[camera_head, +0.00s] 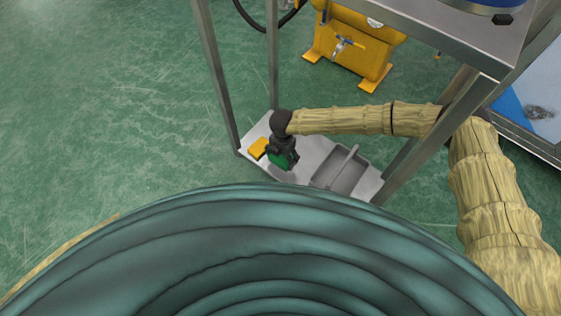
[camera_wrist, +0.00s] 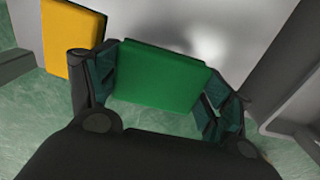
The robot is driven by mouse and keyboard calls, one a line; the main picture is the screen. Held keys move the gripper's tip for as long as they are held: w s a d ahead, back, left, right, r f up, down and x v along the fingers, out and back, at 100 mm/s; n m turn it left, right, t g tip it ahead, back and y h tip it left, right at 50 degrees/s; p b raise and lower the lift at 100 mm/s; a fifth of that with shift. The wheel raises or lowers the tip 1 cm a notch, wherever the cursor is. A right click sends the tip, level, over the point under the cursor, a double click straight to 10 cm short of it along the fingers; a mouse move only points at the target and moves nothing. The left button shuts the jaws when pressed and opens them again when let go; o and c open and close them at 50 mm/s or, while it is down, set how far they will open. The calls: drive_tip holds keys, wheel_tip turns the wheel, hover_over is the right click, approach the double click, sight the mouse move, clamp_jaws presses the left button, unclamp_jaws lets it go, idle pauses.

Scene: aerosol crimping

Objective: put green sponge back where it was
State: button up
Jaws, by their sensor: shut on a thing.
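The green sponge (camera_wrist: 158,78) is between the two fingers of my gripper (camera_wrist: 165,90) in the wrist view, with a finger against each side. In the head view my gripper (camera_head: 283,155) is low over the left part of a metal shelf (camera_head: 311,150), and the green sponge (camera_head: 281,161) shows at its fingers. Whether the sponge touches the shelf I cannot tell. A yellow sponge-like block (camera_head: 258,148) lies on the shelf just left of my gripper. It also shows at the upper left of the wrist view (camera_wrist: 72,38).
A grey tray with a handle (camera_head: 341,169) stands on the shelf to the right. Metal posts (camera_head: 217,80) rise at the shelf's corners, and an upper metal table (camera_head: 450,30) overhangs at the right. A yellow machine (camera_head: 352,45) stands behind. Green floor lies open at left.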

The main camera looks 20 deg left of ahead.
sight(282, 160)
drive_tip(key=shift+f+b, duration=1.75)
drive_tip(key=shift+f, duration=0.05)
drive_tip(key=shift+r, duration=0.1)
drive_tip(key=o, duration=1.1)
drive_tip(key=shift+o, duration=0.2)
drive_tip(key=shift+r, duration=0.15)
wheel_tip(282, 160, up, 12)
drive_tip(key=p, duration=1.2)
